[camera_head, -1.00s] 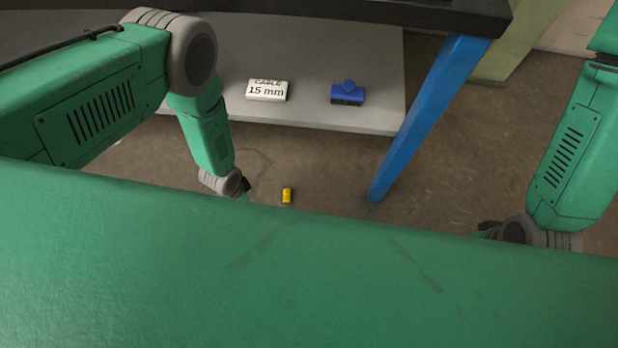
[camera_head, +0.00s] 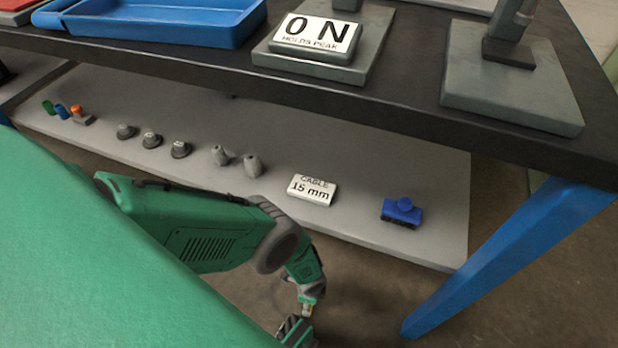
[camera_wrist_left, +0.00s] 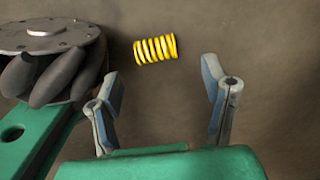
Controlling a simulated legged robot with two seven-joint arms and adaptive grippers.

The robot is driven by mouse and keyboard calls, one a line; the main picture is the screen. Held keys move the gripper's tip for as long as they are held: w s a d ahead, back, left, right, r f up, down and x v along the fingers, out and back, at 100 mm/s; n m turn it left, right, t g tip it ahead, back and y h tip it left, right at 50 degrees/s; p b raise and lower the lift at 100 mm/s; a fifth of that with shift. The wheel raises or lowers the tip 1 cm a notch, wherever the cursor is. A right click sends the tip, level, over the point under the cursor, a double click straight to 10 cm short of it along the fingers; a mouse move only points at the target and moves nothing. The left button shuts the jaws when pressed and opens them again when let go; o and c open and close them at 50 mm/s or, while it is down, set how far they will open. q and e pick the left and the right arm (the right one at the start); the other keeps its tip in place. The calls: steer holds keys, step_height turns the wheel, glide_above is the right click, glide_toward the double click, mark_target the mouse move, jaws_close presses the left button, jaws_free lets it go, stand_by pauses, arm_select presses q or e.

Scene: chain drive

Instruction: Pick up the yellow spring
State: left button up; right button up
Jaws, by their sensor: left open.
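The yellow spring (camera_wrist_left: 155,48) lies on its side on the brown floor in the left wrist view. My left gripper (camera_wrist_left: 161,78) is open there, its two fingers spread wide. The spring is just beyond the fingertips, between their lines and nearer the left finger, with nothing touching it. In the head view my left arm reaches down past the shelf, with its gripper (camera_head: 308,300) low near the floor. I cannot make out the spring clearly in that view. My right gripper is out of both views.
A wheel of my base (camera_wrist_left: 55,65) sits close left of the spring. The grey lower shelf (camera_head: 420,235) holds a cable sign (camera_head: 312,189), a blue block (camera_head: 402,212) and several small parts. A blue table leg (camera_head: 510,255) stands to the right.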

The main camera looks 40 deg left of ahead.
arm_select(q)
steer(key=shift+a+f, duration=0.1)
steer(key=shift+f, duration=0.45)
steer(key=f+b, duration=0.3)
steer(key=shift+s+f, duration=0.3)
steer(key=shift+f, duration=0.05)
steer(key=shift+w+f+b, duration=0.1)
steer(key=shift+f+b, duration=0.4)
steer(key=shift+f, duration=0.05)
steer(key=c, duration=1.3)
steer(key=shift+r, duration=0.15)
